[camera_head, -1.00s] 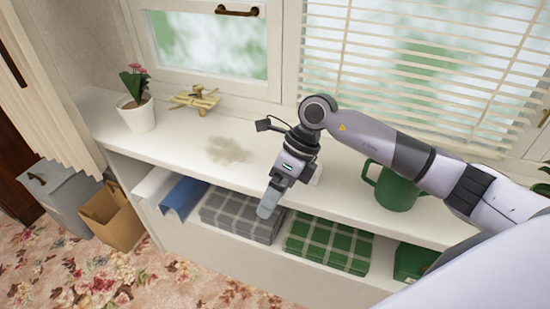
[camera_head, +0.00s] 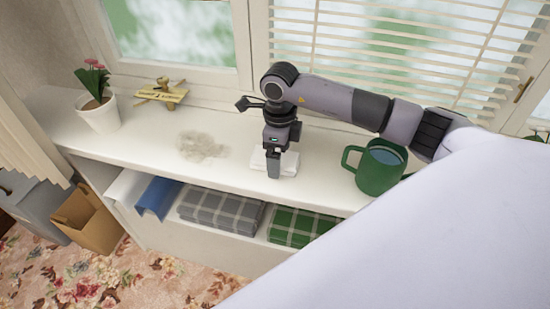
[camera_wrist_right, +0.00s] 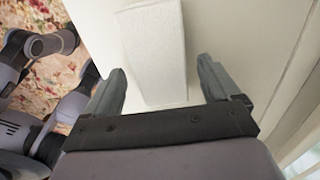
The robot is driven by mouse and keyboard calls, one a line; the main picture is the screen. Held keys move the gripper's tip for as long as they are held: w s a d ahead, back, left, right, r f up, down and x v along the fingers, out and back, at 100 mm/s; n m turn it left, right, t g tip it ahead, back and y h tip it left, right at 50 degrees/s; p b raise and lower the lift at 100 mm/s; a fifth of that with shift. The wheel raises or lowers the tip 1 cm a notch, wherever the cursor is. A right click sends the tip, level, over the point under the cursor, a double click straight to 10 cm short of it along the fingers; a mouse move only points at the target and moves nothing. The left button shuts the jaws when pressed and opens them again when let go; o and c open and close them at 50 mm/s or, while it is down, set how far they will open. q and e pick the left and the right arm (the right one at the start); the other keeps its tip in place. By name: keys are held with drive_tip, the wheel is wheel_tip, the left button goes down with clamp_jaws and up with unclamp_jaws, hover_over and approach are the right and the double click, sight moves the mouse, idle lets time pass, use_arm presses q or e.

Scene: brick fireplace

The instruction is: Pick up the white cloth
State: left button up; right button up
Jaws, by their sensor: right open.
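The white cloth (camera_head: 259,161) lies folded on the white ledge below the window. It is partly hidden behind my right gripper (camera_head: 274,168) in the head view. In the right wrist view the cloth (camera_wrist_right: 155,50) is a pale, long block lying ahead of and between the two fingers. My right gripper (camera_wrist_right: 160,68) is open, points down and holds nothing. I cannot tell how high its fingertips are above the ledge. My left gripper is not in view.
A green mug (camera_head: 379,170) stands on the ledge right of the cloth. A dusty stain (camera_head: 201,145), a toy plane (camera_head: 161,93) and a potted plant (camera_head: 99,113) are to the left. Folded grey (camera_head: 222,209) and green cloths (camera_head: 301,226) lie on the shelf below.

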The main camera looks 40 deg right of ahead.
drive_tip(key=shift+f, duration=0.55)
drive_tip(key=c, duration=1)
drive_tip(key=shift+c, duration=0.2)
wheel_tip(320, 180, up, 20)
drive_tip(key=shift+o, duration=0.9)
drive_tip(key=shift+c, duration=0.4)
